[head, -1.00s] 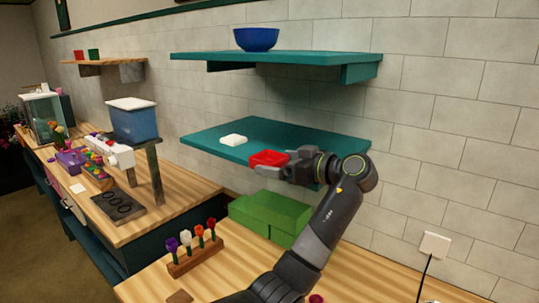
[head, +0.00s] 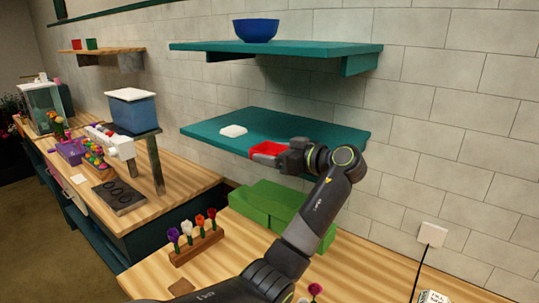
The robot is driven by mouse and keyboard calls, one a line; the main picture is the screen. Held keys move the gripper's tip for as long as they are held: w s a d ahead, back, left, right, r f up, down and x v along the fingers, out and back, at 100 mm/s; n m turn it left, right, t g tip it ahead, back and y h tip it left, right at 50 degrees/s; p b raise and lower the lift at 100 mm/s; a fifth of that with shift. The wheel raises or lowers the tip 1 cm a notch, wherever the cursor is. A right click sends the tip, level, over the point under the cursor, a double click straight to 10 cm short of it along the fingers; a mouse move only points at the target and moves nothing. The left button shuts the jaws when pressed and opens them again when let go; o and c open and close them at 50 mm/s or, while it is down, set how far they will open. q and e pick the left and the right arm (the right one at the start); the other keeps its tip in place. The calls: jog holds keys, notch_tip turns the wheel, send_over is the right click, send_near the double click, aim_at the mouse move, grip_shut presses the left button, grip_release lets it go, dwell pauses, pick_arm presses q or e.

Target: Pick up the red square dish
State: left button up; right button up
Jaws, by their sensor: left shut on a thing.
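The red square dish (head: 268,146) is at the front edge of the lower teal shelf (head: 206,133), near its middle. My left gripper (head: 268,155) reaches it from the right and is shut on its near side. A grey finger covers part of the dish's front wall. I cannot tell whether the dish still touches the shelf. My right gripper is not in view.
A white dish (head: 233,131) lies on the same shelf to the left. An upper teal shelf (head: 300,50) with a blue bowl (head: 255,30) hangs above. Green boxes (head: 262,207) and a wooden flower rack (head: 197,247) stand on the counter below.

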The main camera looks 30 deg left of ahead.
pick_arm(q)
jog(key=shift+r, duration=0.1)
jog(key=shift+s+r, duration=0.1)
jog(key=shift+r, duration=0.6)
jog(key=shift+s, duration=0.35)
jog(key=s+a+p, duration=0.1)
jog(key=s, duration=1.6)
jog(key=shift+a, duration=0.25)
jog(key=w+d+f+m+t+h+b, duration=0.2)
jog(key=w+f+m+t+b, duration=0.1)
jog(key=w+f+m+t, duration=0.25)
jog(key=w+d+f+m+t+h+b, duration=0.1)
jog(key=d+f+m+t+h+b, duration=0.2)
jog(key=d+f+m+t+h, duration=0.2)
jog(key=d+f+m+t+h+b, duration=0.3)
jog(key=d+f+m+h, duration=0.3)
jog(key=d+h, duration=0.3)
jog(key=d+t, duration=0.1)
jog(key=d, duration=0.1)
jog(key=shift+w+d+m+t, duration=0.3)
jog(key=shift+w+m+t, duration=0.05)
